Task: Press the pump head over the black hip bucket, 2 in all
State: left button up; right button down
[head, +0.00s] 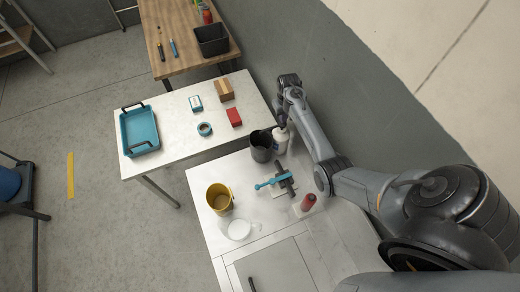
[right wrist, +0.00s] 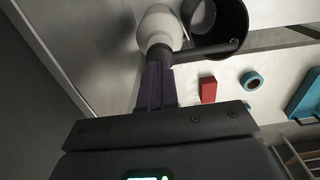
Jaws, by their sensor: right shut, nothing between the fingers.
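The white pump bottle (head: 281,143) stands at the back of the near bench, right beside the black hip bucket (head: 261,149). In the right wrist view, the white bottle (right wrist: 160,24) has a dark pump head whose spout (right wrist: 208,51) reaches over the rim of the black bucket (right wrist: 226,16). My right gripper (head: 281,121) is at the top of the bottle. In the right wrist view its fingers (right wrist: 158,62) are shut, empty, and overlap the pump head; I cannot tell whether they touch it. The left gripper is not in view.
On the near bench are a yellow bucket (head: 219,197), a white round lid (head: 239,229), a blue-handled tool (head: 272,181) and a red-topped item (head: 308,201). The white table beyond holds a teal tray (head: 138,130), tape (head: 204,129) and a red box (head: 234,117).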

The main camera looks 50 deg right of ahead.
jog(key=shift+f, duration=0.15)
jog(key=shift+f+b, duration=0.35)
jog(key=shift+f, duration=0.2)
jog(key=shift+f+b, duration=0.5)
jog(key=shift+f, duration=0.55)
jog(key=shift+r, duration=0.2)
jog(key=shift+r+p, duration=0.8)
jog(key=shift+p, duration=0.1)
jog(key=shift+r, duration=0.7)
